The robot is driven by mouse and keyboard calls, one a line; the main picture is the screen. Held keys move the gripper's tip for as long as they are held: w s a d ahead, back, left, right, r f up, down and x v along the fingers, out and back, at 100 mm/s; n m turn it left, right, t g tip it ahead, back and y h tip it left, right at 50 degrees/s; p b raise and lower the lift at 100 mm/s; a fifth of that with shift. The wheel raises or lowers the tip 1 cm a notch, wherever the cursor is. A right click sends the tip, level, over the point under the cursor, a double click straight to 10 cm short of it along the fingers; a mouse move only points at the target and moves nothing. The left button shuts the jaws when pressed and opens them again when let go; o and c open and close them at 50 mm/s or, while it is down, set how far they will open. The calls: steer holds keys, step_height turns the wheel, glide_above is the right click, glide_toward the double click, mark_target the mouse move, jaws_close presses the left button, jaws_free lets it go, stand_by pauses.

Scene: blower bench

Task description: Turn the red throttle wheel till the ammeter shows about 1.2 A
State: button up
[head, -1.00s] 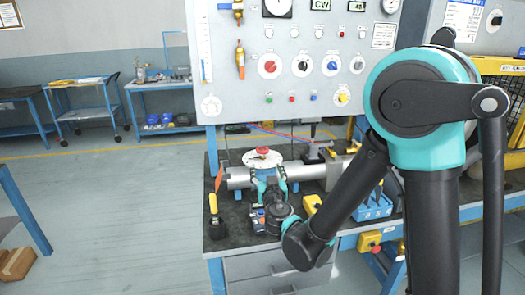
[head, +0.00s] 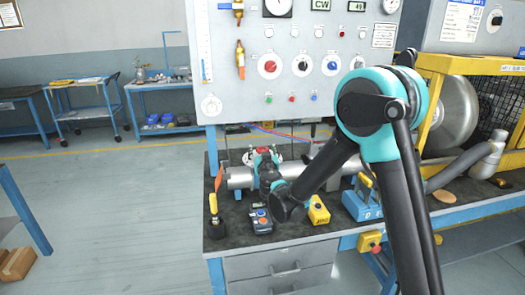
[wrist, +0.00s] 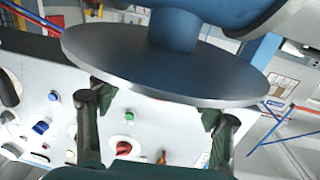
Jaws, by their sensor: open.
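The red throttle wheel (head: 262,150) shows as a small red patch over a pale round plate (head: 248,157) on the pipe in the head view. My gripper (head: 266,160) is in front of it and partly covers it. In the wrist view, which looks upside down, a grey disc (wrist: 150,66) on a blue neck (wrist: 172,27) fills the top, and the red wheel is not visible. My gripper's two fingers (wrist: 153,102) are apart at the disc's edge, and I cannot tell whether they touch anything.
The panel (head: 225,75) with knobs stands behind the pipe (head: 240,178). A small display (head: 356,6) reads about 49. A blue-grey handheld device (head: 261,220), a yellow box (head: 318,211) and a blue box (head: 362,205) lie on the bench. Floor to the left is open.

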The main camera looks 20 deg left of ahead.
steer(key=c, duration=1.2)
steer(key=shift+a+m+t+h, duration=0.15)
steer(key=shift+m+t+h, duration=0.45)
steer(key=shift+m+h, duration=0.6)
steer(key=shift+m+t+h, duration=0.3)
steer(key=shift+m+h, duration=0.8)
steer(key=shift+h, duration=1.1)
steer(key=o, duration=1.2)
steer(key=shift+s, duration=0.1)
